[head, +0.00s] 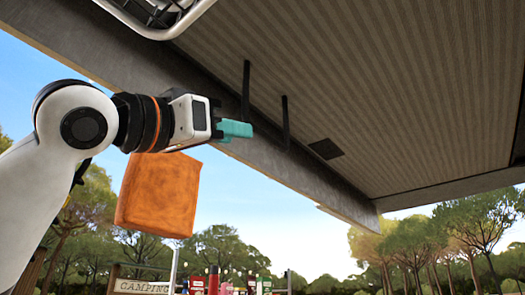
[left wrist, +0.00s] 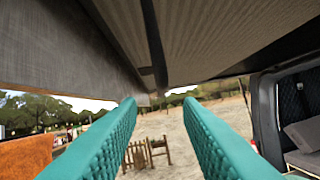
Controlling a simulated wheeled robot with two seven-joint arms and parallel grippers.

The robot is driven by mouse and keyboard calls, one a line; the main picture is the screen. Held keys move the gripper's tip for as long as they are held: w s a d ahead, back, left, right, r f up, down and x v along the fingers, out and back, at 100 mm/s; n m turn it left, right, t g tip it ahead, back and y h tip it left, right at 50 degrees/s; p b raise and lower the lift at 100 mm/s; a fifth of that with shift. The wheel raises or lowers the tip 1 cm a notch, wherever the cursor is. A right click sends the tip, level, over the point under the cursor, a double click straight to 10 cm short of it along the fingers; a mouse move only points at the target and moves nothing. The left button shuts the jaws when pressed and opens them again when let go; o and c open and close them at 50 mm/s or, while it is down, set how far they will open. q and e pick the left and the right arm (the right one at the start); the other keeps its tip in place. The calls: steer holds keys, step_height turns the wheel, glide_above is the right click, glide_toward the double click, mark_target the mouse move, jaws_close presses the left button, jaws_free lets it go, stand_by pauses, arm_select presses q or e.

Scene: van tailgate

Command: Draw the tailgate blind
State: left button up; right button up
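The raised tailgate (head: 400,95) spans the upper right of the head view, with a ribbed underside and a grey edge band (head: 290,165). I cannot make out a separate blind or tell whether the band is part of it. Two dark straps hang near the band, a left one (head: 246,90) and a right one (head: 285,122). My left gripper (head: 236,129) is just below the left strap in the head view. In the left wrist view its teal fingers (left wrist: 162,105) are wide apart with nothing between them; a dark strap (left wrist: 154,40) shows above and beyond them. My right gripper is out of view.
An orange cloth (head: 160,195) hangs below my left wrist in the head view. A white-framed object (head: 155,22) is at the top.

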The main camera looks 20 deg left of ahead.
mark_target(263, 132)
arm_select(q)
steer(key=p+x, duration=0.2)
steer(key=x, duration=0.5)
steer(key=shift+d+r+p, duration=0.15)
steer(key=shift+r+p, duration=0.05)
steer(key=shift+p, duration=0.2)
steer(key=shift+w+d, duration=0.2)
steer(key=shift+w, duration=0.25)
jaws_close()
